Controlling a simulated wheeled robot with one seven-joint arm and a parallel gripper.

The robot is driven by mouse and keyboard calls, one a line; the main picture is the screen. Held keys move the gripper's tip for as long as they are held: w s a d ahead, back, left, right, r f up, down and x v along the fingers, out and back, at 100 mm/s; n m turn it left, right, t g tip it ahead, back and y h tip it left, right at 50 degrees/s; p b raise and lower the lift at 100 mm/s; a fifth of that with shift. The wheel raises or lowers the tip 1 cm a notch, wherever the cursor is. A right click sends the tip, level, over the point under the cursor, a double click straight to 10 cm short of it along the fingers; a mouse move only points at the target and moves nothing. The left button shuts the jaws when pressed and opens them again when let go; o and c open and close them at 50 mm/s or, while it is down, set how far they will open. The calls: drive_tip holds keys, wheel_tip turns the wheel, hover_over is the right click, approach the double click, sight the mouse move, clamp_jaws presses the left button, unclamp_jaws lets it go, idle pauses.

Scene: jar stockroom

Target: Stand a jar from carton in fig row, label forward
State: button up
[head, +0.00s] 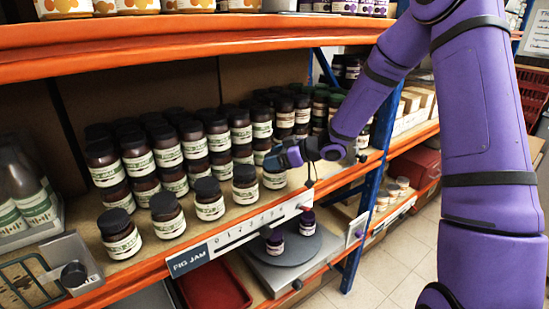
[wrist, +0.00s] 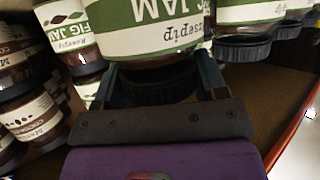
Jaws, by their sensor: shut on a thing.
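My gripper (head: 290,155) is at the right end of the front row of dark jars with black lids and white-and-green labels. In the wrist view its two fingers (wrist: 158,82) are shut around the black lid of a jar (wrist: 150,38). Part of its "JAM" label faces the wrist camera. In the head view a jar (head: 274,180) shows just below my gripper, close to its front-row neighbour (head: 245,185). I cannot tell whether it touches the shelf. The fig row sits behind the "FIG JAM" shelf strip (head: 190,260). I cannot make out the carton for certain.
Jars crowd behind and left of my gripper, some stacked. An orange shelf edge (head: 150,273) runs in front, and an upper shelf (head: 160,45) hangs above. A blue post (head: 362,215) stands to the right. Below, two jars (head: 307,223) stand on a grey disc (head: 290,252).

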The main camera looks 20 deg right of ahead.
drive_tip(key=o, duration=1.7)
drive_tip(key=shift+f, duration=0.1)
drive_tip(key=shift+d, duration=0.1)
drive_tip(key=v, duration=1)
drive_tip(key=shift+s+d, duration=0.2)
drive_tip(key=shift+s, duration=0.05)
